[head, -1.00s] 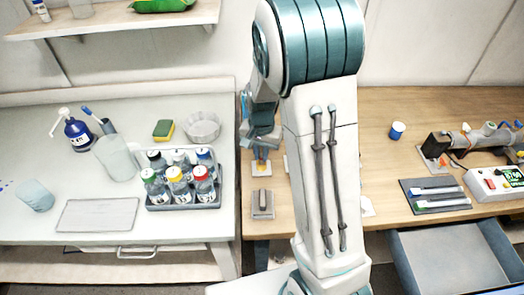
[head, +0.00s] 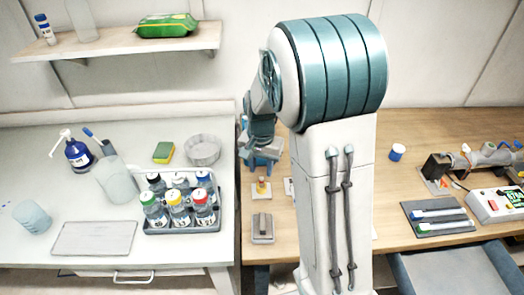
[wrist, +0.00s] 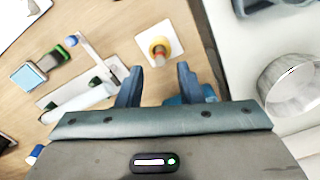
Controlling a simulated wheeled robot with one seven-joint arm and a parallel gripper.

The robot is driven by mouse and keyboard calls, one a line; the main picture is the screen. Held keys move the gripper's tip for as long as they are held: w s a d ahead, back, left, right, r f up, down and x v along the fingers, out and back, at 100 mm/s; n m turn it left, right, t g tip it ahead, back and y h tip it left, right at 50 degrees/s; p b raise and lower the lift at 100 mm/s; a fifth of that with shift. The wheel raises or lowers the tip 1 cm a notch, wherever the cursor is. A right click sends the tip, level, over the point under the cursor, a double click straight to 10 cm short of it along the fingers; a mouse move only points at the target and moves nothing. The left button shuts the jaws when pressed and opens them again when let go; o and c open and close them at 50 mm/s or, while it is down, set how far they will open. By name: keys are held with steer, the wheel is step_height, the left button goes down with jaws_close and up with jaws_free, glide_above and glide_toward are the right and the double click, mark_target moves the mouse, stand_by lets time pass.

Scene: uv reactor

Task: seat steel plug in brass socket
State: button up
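The brass socket (head: 262,188) looks like a small yellow round piece on a pale square plate, on the wooden bench left of my arm. In the wrist view it is a yellow ring (wrist: 159,48) with a small reddish-grey piece at its centre. I cannot tell whether that piece is the steel plug. My gripper (wrist: 160,70) is open, its two blue fingers apart with nothing visible between them. The socket shows just beyond the fingertips. In the head view my gripper (head: 263,164) is above and behind the socket, apart from it.
A grey block on a plate (head: 262,228) stands in front of the socket. A bottle rack (head: 180,226) and a clear bowl (head: 203,150) are on the white counter to the left. A dark tray (head: 437,216) and a control box (head: 495,205) lie on the right.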

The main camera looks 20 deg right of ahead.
mark_target(261, 179)
step_height(261, 179, up, 8)
steer(key=s+r+n+t, duration=0.1)
steer(key=s+r+n, duration=0.1)
steer(key=s, duration=0.7)
steer(key=s+r+n+t, duration=0.1)
steer(key=s+n, duration=0.4)
steer(key=s, duration=0.5)
steer(key=shift+d+r+t+b, duration=0.15)
steer(key=shift+r+t+b, duration=0.2)
steer(key=shift+t, duration=0.45)
